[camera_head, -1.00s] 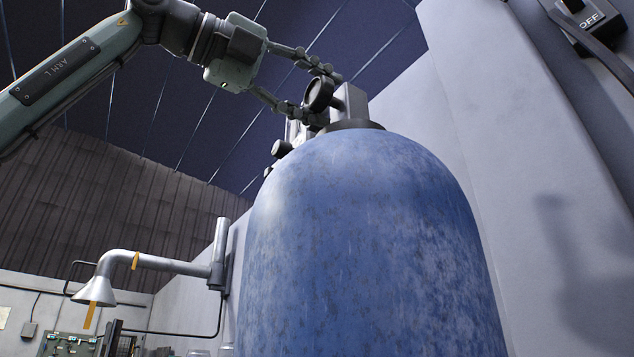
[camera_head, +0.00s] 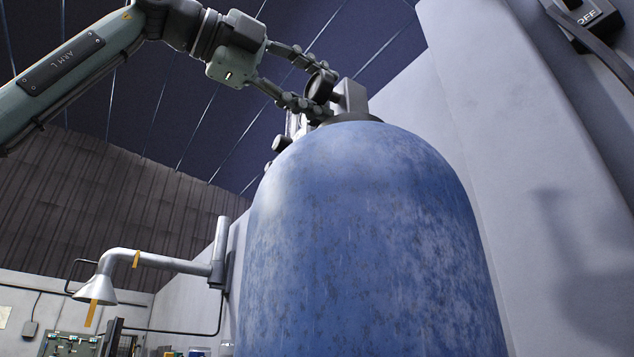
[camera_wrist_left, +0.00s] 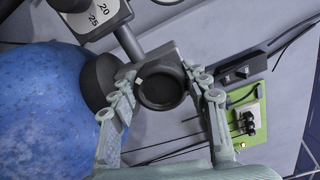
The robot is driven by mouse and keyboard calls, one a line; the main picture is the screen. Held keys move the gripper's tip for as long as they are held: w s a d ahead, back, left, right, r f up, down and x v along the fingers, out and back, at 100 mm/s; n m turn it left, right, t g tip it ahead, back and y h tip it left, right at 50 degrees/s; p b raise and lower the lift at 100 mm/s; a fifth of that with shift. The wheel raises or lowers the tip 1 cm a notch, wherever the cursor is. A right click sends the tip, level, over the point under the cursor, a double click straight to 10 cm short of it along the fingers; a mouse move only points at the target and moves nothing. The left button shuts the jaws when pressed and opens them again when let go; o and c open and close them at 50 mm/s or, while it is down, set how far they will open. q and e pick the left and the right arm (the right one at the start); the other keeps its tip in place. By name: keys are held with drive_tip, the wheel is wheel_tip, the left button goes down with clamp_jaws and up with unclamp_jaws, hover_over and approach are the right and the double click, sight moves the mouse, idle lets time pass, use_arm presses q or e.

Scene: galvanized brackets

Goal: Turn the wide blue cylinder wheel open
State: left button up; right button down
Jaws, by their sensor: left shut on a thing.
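The wide blue cylinder (camera_head: 365,235) stands upright and fills the middle of the head view; its blue side also shows in the left wrist view (camera_wrist_left: 42,110). In the left wrist view the wheel (camera_wrist_left: 161,90) sits between the two fingers. My left gripper (camera_head: 318,92) is shut on the wheel, its fingers on either side of the rim. The wheel's far side is hidden. My right gripper is not in view.
A gauge (camera_wrist_left: 92,18) is beside the valve. A grey wall is close behind the cylinder, with a switch box (camera_head: 590,22) at upper right. A metal shower head (camera_head: 95,288) on a pipe is at lower left. A green board (camera_wrist_left: 246,118) shows in the wrist view.

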use_arm(q)
drive_tip(key=o, duration=1.2)
drive_tip(key=shift+c, duration=0.2)
drive_tip(key=v, duration=1.2)
drive_tip(key=shift+a, duration=0.1)
